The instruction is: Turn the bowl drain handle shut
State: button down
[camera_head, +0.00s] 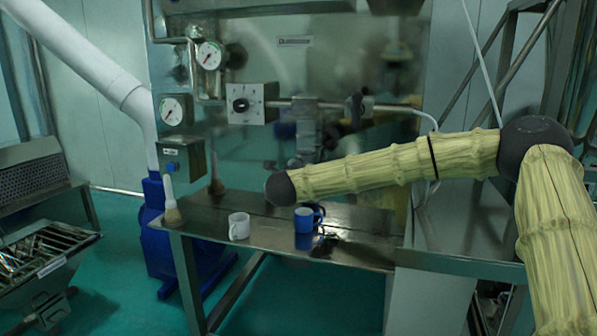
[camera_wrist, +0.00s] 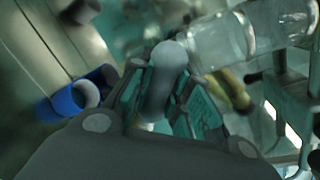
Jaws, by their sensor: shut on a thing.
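In the wrist view, my gripper (camera_wrist: 163,92) has its two green-padded fingers closed on a grey, round-ended lever, which I take for the bowl drain handle (camera_wrist: 168,58). Its rounded end rises between the fingers. Its base and pivot are hidden, so I cannot tell its exact angle. In the head view, the gripper and the handle are hidden behind my arm.
A steel table holds a white mug (camera_head: 239,227), a blue mug (camera_head: 304,220) and brushes (camera_head: 172,210). The blue mug shows near my gripper in the wrist view (camera_wrist: 68,101). Behind stands a steel panel with gauges (camera_head: 209,56) and a dial box (camera_head: 252,103).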

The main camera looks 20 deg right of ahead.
jog(key=n+g+h+p, duration=0.1)
jog(key=n, duration=0.4)
jog(key=shift+a+r, duration=0.1)
jog(key=shift+r, duration=0.05)
jog(key=shift+n+g+h+p, duration=0.35)
jog(key=shift+n+p, duration=0.2)
jog(key=shift+n, duration=0.45)
jog(key=c, duration=1.3)
grip_release()
jog(key=shift+f, duration=0.2)
jog(key=shift+s, duration=0.1)
jog(key=v, duration=1.1)
jog(key=shift+s+a, duration=0.2)
jog(key=shift+s, duration=0.1)
